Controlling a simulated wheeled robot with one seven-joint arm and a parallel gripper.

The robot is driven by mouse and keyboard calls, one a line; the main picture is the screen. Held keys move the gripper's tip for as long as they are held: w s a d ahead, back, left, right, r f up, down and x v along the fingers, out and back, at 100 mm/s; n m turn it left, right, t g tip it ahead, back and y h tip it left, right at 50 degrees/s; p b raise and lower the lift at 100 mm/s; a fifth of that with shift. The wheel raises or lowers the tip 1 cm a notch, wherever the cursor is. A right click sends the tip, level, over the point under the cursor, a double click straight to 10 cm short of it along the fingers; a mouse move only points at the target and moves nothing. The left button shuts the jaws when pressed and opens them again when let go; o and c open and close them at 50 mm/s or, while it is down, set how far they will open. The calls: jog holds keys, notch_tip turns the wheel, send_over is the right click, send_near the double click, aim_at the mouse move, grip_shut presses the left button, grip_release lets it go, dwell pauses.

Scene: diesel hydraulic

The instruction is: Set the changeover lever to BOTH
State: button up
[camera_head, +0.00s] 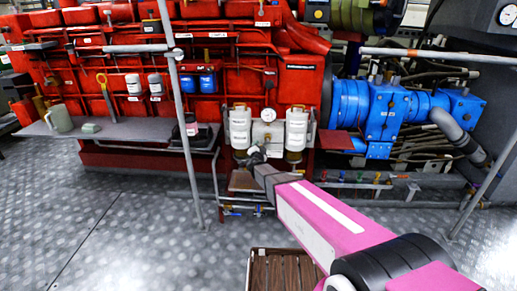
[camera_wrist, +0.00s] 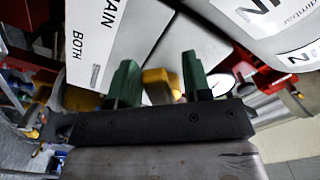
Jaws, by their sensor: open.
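The changeover unit's two white canisters (camera_head: 240,128) (camera_head: 296,130) stand upright on the red engine, with a round gauge (camera_head: 268,115) between them. In the wrist view a pale plate (camera_wrist: 93,40) reads "BOTH" and, partly cut off, "...AIN". A yellow part (camera_wrist: 158,84), apparently the lever, shows between the green fingers of my gripper (camera_wrist: 160,76). The fingers are apart; I cannot tell whether either touches it. In the head view my gripper (camera_head: 257,158) is just below the gauge, between the canisters, and hides the lever there.
A grey shelf (camera_head: 110,131) with a jug (camera_head: 59,118) is at the left. A grey upright post (camera_head: 184,130) stands left of the unit. Small coloured valves (camera_head: 377,178) are lower right. A brown slatted crate (camera_head: 275,272) is on the floor in front.

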jog(key=shift+w, duration=0.1)
jog(key=shift+c, duration=0.3)
grip_shut()
jog(key=shift+d, duration=0.1)
jog(key=shift+d+f+n, duration=0.35)
jog(key=shift+d+n, duration=0.4)
jog(key=shift+n, duration=0.9)
jog(key=shift+d+f+n, duration=0.35)
jog(key=shift+d+n, duration=0.35)
jog(key=shift+n, duration=0.9)
jog(key=shift+d+f+n, duration=0.35)
jog(key=shift+d+n, duration=0.4)
jog(key=shift+n, duration=0.9)
